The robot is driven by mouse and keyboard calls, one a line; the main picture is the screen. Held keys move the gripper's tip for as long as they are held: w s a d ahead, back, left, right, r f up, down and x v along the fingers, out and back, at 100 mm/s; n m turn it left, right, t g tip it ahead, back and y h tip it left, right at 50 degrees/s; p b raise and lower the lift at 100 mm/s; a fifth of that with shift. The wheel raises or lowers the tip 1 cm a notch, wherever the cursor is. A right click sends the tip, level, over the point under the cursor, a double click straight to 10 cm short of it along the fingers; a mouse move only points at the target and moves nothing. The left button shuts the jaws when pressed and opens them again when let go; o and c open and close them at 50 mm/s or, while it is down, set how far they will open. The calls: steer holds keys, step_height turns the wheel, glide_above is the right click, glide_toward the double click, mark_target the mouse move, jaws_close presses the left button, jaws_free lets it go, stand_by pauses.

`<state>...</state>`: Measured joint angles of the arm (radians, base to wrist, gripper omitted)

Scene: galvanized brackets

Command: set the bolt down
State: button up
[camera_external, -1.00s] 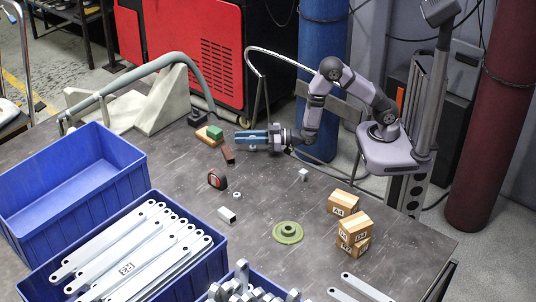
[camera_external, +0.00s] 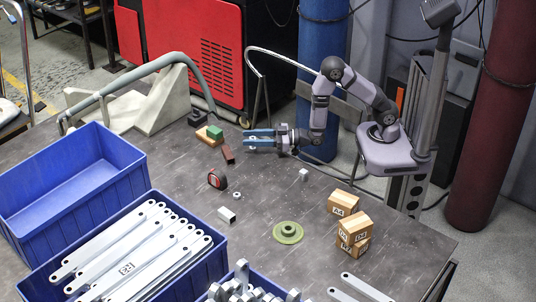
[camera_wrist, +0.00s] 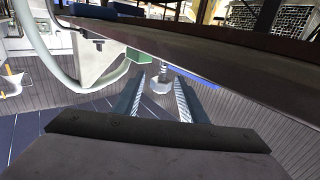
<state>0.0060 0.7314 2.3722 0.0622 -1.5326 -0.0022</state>
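My gripper (camera_external: 247,140) lies level near the back edge of the table, pointing left in the outside view. In the wrist view its two ribbed fingers (camera_wrist: 160,88) stand apart. A grey metal bolt (camera_wrist: 161,85) with a broad head shows between the fingertips, with a narrow gap seen on each side. The bolt cannot be made out in the outside view. What it rests on cannot be told.
The dark table (camera_external: 270,200) carries a green block (camera_external: 215,132), a red tape measure (camera_external: 217,179), a nut (camera_external: 237,195), a green disc (camera_external: 288,232) and wooden blocks (camera_external: 343,204). Blue crates (camera_external: 75,185) stand at the front left. The middle is mostly clear.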

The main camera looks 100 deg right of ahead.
steer(key=shift+o, duration=0.5)
steer(key=shift+s+r, duration=0.1)
steer(key=shift+s, duration=2)
step_height(320, 180, up, 10)
steer(key=a+p, duration=0.1)
steer(key=p, duration=1)
steer(key=g+p, duration=0.1)
steer(key=g, duration=0.4)
glide_toward(254, 137)
steer(key=x, duration=0.3)
steer(key=shift+w+d+f, duration=0.1)
steer(key=shift+d+f, duration=0.05)
steer(key=shift+f, duration=0.35)
steer(key=shift+r+p+x, duration=0.1)
steer(key=shift+p+x, duration=0.4)
steer(key=shift+x, duration=1.35)
steer(key=shift+r+p+x, duration=0.15)
steer(key=shift+p+x, duration=0.3)
steer(key=shift+x, duration=1.4)
steer(key=shift+w+t, duration=0.1)
steer(key=shift+t, duration=0.2)
jaws_close()
